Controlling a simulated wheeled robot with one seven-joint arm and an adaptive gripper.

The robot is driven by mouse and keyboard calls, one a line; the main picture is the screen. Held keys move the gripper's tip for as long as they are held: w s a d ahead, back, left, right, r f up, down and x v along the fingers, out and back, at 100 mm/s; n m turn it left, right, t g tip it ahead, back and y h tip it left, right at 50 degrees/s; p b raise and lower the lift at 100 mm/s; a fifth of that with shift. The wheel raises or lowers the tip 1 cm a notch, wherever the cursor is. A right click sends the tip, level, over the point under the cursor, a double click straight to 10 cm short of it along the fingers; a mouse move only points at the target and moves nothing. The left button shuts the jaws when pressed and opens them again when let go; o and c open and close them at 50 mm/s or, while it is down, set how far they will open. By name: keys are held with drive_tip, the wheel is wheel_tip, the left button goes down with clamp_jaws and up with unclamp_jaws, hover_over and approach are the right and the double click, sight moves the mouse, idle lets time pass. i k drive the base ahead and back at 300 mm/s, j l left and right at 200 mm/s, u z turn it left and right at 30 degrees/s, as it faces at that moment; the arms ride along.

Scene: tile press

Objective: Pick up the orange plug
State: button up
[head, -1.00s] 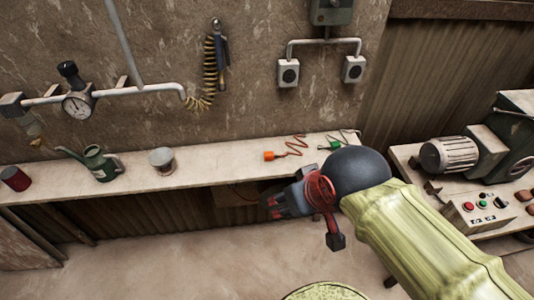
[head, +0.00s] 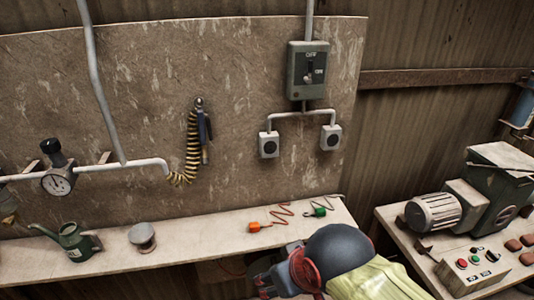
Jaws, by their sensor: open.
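The orange plug (head: 254,227) lies on the pale wall bench, with its coiled orange cord trailing off to the right. A green plug (head: 319,212) with a cord lies to its right on the same bench. My gripper (head: 262,284) is at the bottom of the head view, below and in front of the bench edge, apart from the orange plug and empty as far as I can see. Its fingertips are partly cut off by the lower picture edge. My arm's dark wrist and yellow-green sleeve cover the bench's right front.
A green watering can (head: 73,242) and a small grey pot (head: 142,237) stand on the bench (head: 195,238) to the left. Two wall sockets (head: 269,145) hang below a switch box (head: 307,70). A machine table (head: 405,222) with a motor stands at the right.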

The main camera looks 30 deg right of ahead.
sight(255, 227)
drive_tip(key=i+j+z, duration=0.7)
drive_tip(key=i+j, duration=0.15)
drive_tip(key=j, duration=0.15)
drive_tip(key=z, duration=1.4)
